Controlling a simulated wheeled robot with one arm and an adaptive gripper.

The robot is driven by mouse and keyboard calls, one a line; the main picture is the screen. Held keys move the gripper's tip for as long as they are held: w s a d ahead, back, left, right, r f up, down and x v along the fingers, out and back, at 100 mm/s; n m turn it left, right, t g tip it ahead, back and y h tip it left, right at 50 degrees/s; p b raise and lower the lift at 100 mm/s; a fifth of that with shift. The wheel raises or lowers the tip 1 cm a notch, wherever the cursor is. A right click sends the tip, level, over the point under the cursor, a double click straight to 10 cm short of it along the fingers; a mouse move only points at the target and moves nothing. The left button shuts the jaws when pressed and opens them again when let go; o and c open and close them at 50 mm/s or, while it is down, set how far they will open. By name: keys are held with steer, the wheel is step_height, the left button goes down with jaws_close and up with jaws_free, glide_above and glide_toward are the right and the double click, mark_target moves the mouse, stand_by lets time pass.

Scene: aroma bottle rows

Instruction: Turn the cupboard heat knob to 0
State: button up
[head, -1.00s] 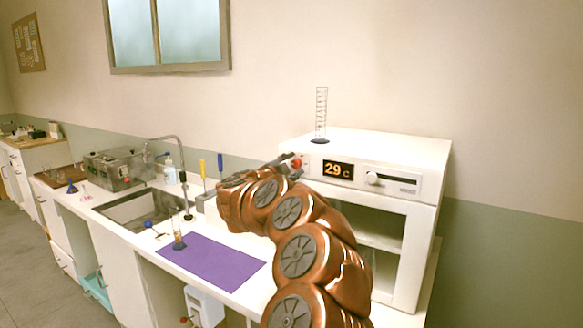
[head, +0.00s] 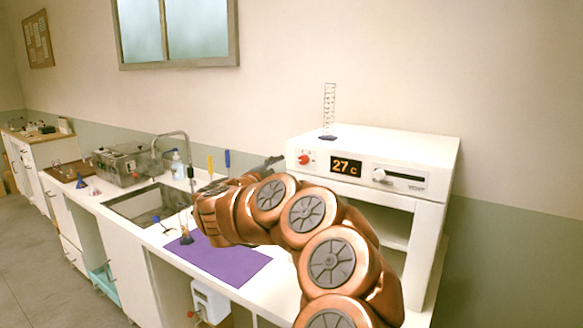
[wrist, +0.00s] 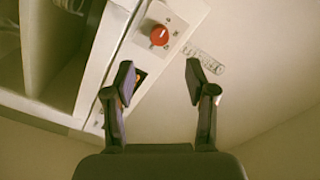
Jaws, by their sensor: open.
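The red heat knob (head: 305,159) is on the front panel of the white cupboard (head: 440,215), left of a display (head: 345,166) reading 27 c. In the wrist view the red knob (wrist: 160,36) sits on its white plate, beyond my fingertips and apart from them. The marks round it are too small to read. My gripper (wrist: 158,80) is open, with nothing between its fingers. In the head view my gripper (head: 272,162) is just left of the knob, with a gap between them. My copper arm hides part of the cupboard's lower front.
A graduated cylinder (head: 328,112) stands on top of the cupboard. A pale slider handle (head: 380,175) is right of the display. A purple mat (head: 225,262) with small glassware lies on the counter by the sink (head: 150,207).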

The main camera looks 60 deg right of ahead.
steer(key=shift+a, duration=1.45)
